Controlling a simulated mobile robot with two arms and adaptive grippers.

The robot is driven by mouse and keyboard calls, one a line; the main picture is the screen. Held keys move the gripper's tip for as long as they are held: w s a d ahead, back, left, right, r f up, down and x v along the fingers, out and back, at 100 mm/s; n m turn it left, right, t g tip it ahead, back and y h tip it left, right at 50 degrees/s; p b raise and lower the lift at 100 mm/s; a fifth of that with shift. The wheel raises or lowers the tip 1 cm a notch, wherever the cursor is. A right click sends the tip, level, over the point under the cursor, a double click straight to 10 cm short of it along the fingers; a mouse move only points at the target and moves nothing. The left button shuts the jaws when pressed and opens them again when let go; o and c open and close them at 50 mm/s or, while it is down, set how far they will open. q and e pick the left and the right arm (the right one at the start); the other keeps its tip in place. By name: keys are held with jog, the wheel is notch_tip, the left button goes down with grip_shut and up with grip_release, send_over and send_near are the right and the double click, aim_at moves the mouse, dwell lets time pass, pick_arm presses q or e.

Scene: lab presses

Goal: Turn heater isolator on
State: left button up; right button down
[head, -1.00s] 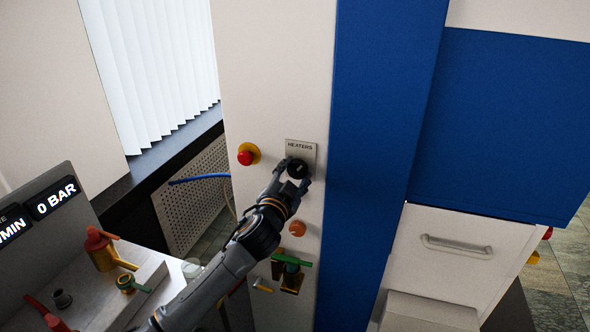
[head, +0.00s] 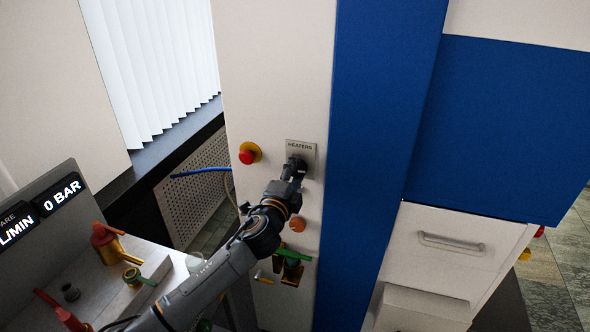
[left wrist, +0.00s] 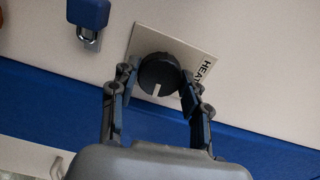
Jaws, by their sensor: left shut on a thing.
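The heater isolator is a round black knob (left wrist: 158,72) on a pale plate marked HEATERS (head: 302,147), mounted on the white panel. The plate also shows in the left wrist view (left wrist: 146,38). My left gripper (left wrist: 160,82) is shut on the knob, with one finger on each side of it. A pale mark on the knob points toward the bottom of the left wrist view. In the head view my left gripper (head: 297,170) covers most of the knob. My right gripper is not in view.
A red button on a yellow base (head: 248,153) sits left of the plate. Below are an orange button (head: 297,224) and a green-handled valve (head: 292,256). A blue padlock-like part (left wrist: 88,15) shows in the left wrist view. A blue panel (head: 375,150) stands to the right.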

pick_arm(q)
jog(key=shift+m, duration=0.6)
jog(key=o, duration=1.2)
jog(key=shift+c, duration=0.2)
jog(key=v, duration=1.2)
